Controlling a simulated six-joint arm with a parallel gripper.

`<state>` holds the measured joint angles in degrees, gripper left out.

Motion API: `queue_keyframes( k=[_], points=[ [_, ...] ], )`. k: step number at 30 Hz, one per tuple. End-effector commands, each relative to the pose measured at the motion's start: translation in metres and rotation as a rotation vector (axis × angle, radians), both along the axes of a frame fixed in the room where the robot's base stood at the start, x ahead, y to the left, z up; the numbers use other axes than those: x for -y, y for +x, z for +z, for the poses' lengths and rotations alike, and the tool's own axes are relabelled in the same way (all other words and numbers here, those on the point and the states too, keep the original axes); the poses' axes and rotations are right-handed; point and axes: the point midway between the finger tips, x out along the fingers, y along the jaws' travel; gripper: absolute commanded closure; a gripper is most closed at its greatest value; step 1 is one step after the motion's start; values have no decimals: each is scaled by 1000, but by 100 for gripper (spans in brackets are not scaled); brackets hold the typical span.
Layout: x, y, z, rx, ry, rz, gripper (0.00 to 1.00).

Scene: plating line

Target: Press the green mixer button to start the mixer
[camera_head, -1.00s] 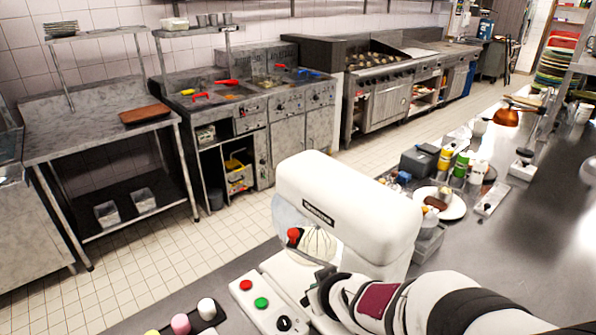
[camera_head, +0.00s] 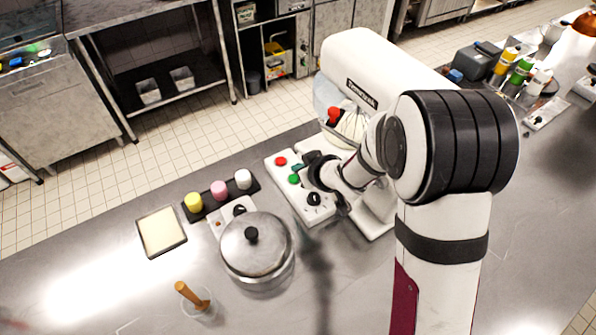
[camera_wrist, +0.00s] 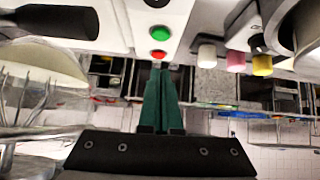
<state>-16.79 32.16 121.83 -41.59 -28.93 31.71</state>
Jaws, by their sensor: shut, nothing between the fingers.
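The white stand mixer (camera_head: 352,62) stands at the counter's far edge with a whisk in its bowl. In front of it is a white control panel (camera_head: 308,214) with a red button (camera_head: 281,160), the green button (camera_head: 294,178) and a black knob (camera_head: 314,198). In the wrist view, the green button (camera_wrist: 161,34) lies between the red button (camera_wrist: 158,54) and the knob. My gripper (camera_wrist: 161,68) is shut and empty, its green fingers together. In the head view, the gripper (camera_head: 298,167) is close beside the green button; contact cannot be told.
A lidded pot (camera_head: 255,243) stands left of the panel. A dark tray (camera_head: 212,207) with yellow, pink and white cylinders, a cream square tray (camera_head: 161,231) and a cup (camera_head: 200,304) with a wooden-handled tool are farther left. The counter's near middle is clear.

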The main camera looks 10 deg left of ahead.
Motion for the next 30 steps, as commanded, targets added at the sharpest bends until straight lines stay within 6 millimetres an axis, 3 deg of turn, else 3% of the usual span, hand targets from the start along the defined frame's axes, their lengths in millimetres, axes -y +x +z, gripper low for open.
queue_keyframes(
  k=[3,9,23,30],
  points=[
    [-12,12,-18,-3,-1,1,100],
    [-11,13,-48,-2,0,0,100],
    [-11,14,-56,0,-1,-1,100],
    [-10,14,-77,-4,-2,-2,100]
  ],
)
